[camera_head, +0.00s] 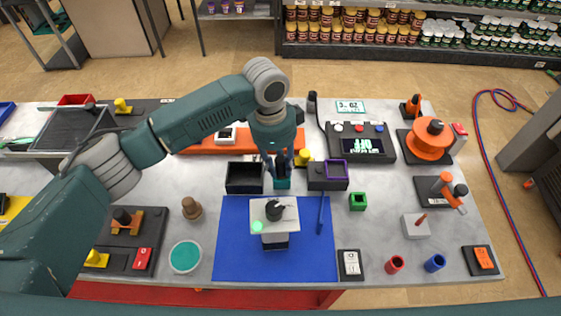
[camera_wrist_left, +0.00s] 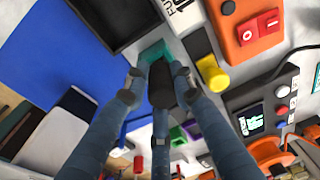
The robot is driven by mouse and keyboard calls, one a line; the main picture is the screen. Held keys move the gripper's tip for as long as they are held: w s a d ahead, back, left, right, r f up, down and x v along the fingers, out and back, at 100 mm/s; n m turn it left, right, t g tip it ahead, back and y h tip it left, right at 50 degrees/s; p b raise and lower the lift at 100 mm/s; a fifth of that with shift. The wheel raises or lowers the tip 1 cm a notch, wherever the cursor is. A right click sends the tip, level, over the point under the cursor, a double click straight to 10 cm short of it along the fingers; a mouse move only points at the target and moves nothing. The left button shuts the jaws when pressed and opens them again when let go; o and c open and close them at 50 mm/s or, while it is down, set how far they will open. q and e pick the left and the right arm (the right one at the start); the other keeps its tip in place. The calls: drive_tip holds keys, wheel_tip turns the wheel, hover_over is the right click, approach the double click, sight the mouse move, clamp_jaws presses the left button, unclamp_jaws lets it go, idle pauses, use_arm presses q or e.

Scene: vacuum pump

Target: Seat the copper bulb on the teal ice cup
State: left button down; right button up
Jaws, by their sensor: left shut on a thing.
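The teal ice cup (camera_head: 282,184) stands on the table just behind the blue mat, and its teal side also shows in the wrist view (camera_wrist_left: 155,50). My left gripper (camera_head: 282,160) is directly over the cup, pointing down. In the wrist view my left gripper (camera_wrist_left: 160,82) is shut on a dark, rounded piece (camera_wrist_left: 161,92). This piece is at the cup's mouth. Its copper colour does not show, and the fingers hide whether it touches or sits in the cup. My right gripper is not in view.
A black open tray (camera_head: 245,190) stands close left of the cup, and a grey box with a purple-rimmed socket (camera_head: 337,172) close right. A white-topped block with a black knob (camera_head: 275,238) stands on the blue mat (camera_head: 232,262). A brown knobbed piece (camera_head: 191,209) stands left of the mat.

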use_arm(q)
drive_tip(key=shift+f, duration=0.1)
idle(0.3)
drive_tip(key=c, duration=1.4)
unclamp_jaws()
drive_tip(key=shift+o, duration=0.2)
wheel_tip(320, 180, up, 6)
drive_tip(key=p, duration=0.6)
drive_tip(key=shift+r+p, duration=1.35)
drive_tip(key=shift+r, duration=0.2)
